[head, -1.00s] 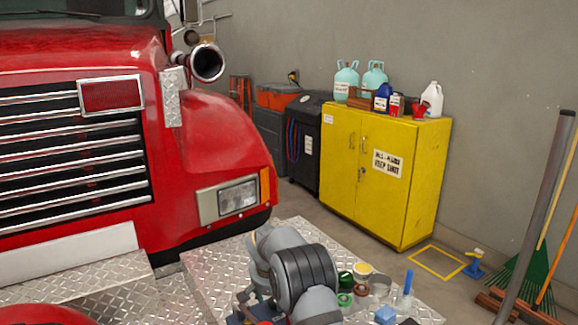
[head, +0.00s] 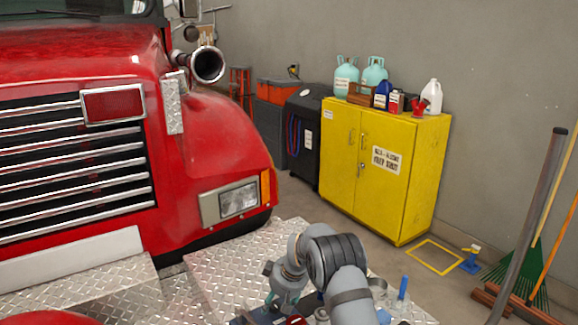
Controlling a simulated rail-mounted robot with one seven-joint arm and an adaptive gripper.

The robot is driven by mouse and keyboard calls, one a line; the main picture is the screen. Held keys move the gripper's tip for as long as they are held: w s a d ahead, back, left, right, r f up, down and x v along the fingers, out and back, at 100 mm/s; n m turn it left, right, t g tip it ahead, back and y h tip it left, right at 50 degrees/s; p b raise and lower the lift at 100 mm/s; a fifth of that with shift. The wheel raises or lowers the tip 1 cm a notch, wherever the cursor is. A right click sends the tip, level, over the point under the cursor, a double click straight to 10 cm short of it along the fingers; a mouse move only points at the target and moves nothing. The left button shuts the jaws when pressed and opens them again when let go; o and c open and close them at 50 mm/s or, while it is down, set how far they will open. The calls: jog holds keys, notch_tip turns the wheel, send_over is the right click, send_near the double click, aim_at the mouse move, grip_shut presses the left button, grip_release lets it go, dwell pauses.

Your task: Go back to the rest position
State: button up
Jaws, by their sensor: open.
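My arm is folded over the diamond-plate bumper (head: 222,265) at the bottom middle of the head view. My gripper (head: 281,305) hangs below the wrist, pointing down close to the picture's lower edge. Its fingers are small and partly hidden, and they look apart with nothing seen between them. A red item (head: 295,321) shows just below it, cut off by the edge. My forearm covers part of the bumper's right side and most of the small parts there.
An upright blue item (head: 403,287) stands right of my arm on the bumper. The red truck (head: 225,130) rises at left. A yellow cabinet (head: 405,200) with jugs on top stands behind. Brooms (head: 530,240) lean at right. The bumper left of my arm is clear.

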jog(key=shift+r+n+p, duration=0.2)
jog(key=shift+n+p, duration=0.4)
jog(key=shift+n, duration=0.1)
jog(key=shift+d+r+y+b, duration=0.15)
jog(key=shift+y+b, duration=0.15)
jog(key=shift+b, duration=0.15)
jog(key=shift+v, duration=0.85)
